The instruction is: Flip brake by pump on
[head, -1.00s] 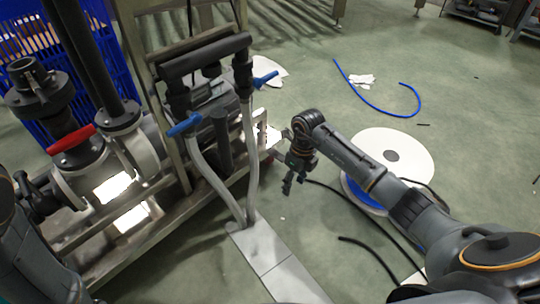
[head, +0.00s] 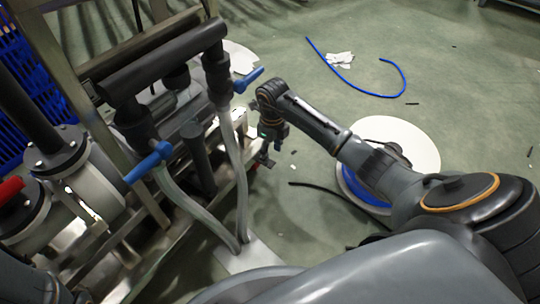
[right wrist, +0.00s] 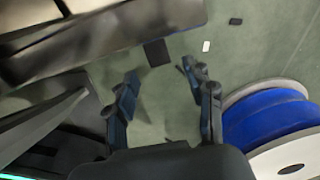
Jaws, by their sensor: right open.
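The pump rig (head: 150,205) stands at left in the head view, with grey pipes, a metal frame and hoses. It carries two blue lever handles (head: 149,162) (head: 249,80) and a red handle (head: 11,189) at the left edge. I cannot make out which part is the brake. My right gripper (head: 265,160) hangs just right of the rig's frame, pointing down. In the right wrist view the same gripper (right wrist: 163,108) is open and empty, with floor between its fingers. My left gripper is not in view.
A blue hose (head: 350,85) and white scraps (head: 341,60) lie on the floor behind. A black cable (head: 320,191) runs below the arm. Green floor (head: 470,100) is mostly clear at the right.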

